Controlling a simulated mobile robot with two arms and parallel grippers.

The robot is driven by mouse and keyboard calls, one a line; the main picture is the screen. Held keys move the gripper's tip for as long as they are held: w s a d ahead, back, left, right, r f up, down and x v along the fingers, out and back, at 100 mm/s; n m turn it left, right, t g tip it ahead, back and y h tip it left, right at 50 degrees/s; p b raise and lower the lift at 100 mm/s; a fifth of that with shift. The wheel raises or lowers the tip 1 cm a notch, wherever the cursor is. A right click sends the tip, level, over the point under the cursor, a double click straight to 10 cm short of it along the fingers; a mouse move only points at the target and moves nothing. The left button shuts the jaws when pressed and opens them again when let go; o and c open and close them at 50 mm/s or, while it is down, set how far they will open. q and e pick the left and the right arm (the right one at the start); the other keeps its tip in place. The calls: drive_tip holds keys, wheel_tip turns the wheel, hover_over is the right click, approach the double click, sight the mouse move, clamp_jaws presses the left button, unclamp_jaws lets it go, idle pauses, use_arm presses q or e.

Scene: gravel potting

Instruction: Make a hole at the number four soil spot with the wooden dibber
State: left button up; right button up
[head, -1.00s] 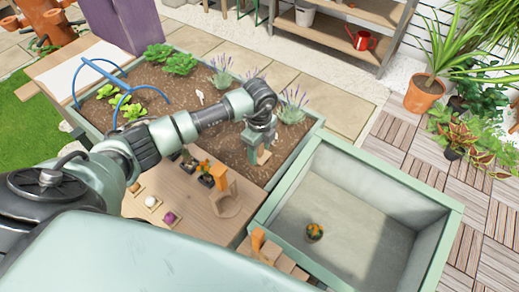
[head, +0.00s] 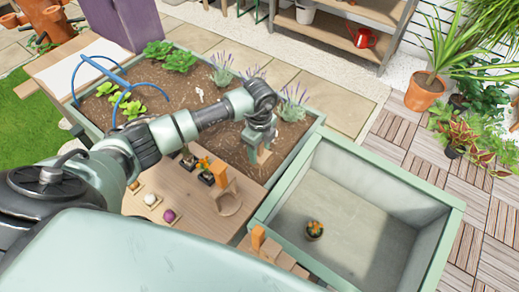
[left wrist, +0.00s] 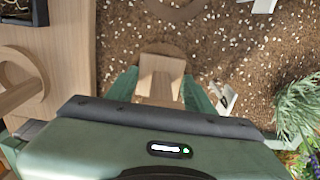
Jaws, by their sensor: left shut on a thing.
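My left gripper (head: 261,151) is over the near right part of the soil bed (head: 185,95). Its fingers are shut on the pale wooden dibber (head: 265,156). In the left wrist view the dibber (left wrist: 160,72) shows between the two green fingers (left wrist: 160,92), with its broad wooden end toward the camera. The dibber's tip is hidden, so I cannot tell whether it touches the soil. A white marker (left wrist: 223,98) stands beside the right finger in that view. No number four is readable. My right gripper is not in view.
A wooden shelf (head: 190,218) with small potted plants (head: 206,172), bulbs and a round wooden stand (head: 228,203) lies in front of the bed. An open green crate (head: 385,180) holds a small plant. Lavender (head: 293,105) grows beyond my gripper. A blue hoop tool (head: 98,68) stands at left.

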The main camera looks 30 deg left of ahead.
use_arm(q)
drive_tip(key=shift+r+p, duration=3.7)
drive_tip(key=shift+r, duration=1.1)
drive_tip(key=shift+r+p, duration=2.05)
drive_tip(key=shift+r, duration=0.5)
